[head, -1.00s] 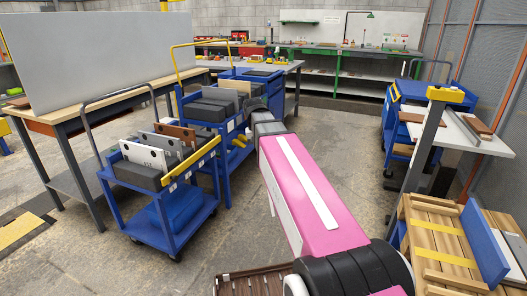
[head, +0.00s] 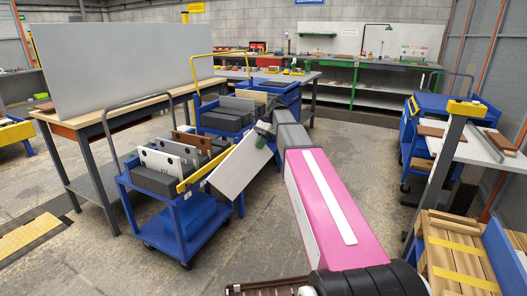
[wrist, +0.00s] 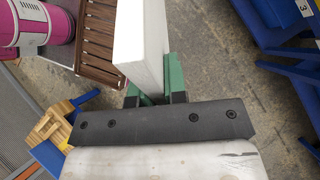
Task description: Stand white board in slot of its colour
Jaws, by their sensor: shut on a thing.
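A plain white board (head: 236,168) hangs tilted from my gripper (head: 264,132), in front of the right end of the near blue cart (head: 185,215). In the wrist view the white board (wrist: 146,42) stands between the green fingers of my gripper (wrist: 158,92), which is shut on it. On the near cart, dark blocks (head: 152,179) hold a white board with dark holes (head: 161,165), a grey board (head: 178,149) and a brown board (head: 192,142) upright. The held board hides part of this cart's right side. I cannot tell which slot is marked white.
A second blue cart (head: 228,136) with dark blocks and a pale board stands behind. A workbench with a tall grey panel (head: 125,65) is at left. Wooden pallets (head: 458,255) are at lower right. Open floor (head: 365,165) lies right of my arm.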

